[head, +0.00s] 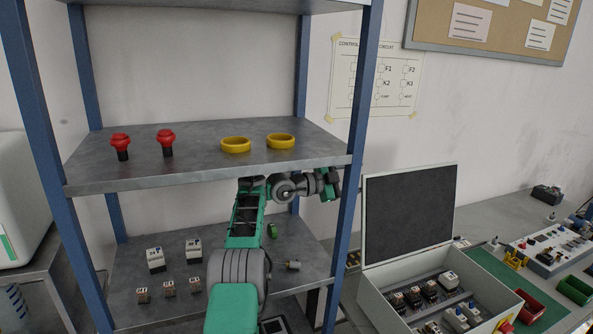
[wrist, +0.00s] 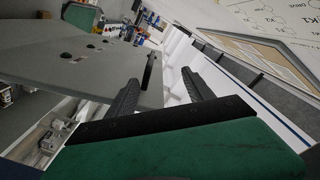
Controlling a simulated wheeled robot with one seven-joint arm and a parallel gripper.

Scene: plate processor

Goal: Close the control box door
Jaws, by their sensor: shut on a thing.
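The control box (head: 430,280) stands on the bench at the right in the head view, with components inside. Its door (head: 408,215) stands open and upright at the back, dark inside with a pale rim. My gripper (head: 330,185) is at the left of the door, partly hidden by the shelf's blue post. In the wrist view, the door (wrist: 75,62) appears as a grey panel with dark fittings. The exact contact is hard to see.
The shelf rack (head: 210,170) stands close around my arm, holding red buttons (head: 166,140), yellow rings (head: 236,145) and small relays. Right of the box lie a green mat (head: 497,280), a red bin (head: 530,305) and a component board (head: 555,248). The wall is close behind.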

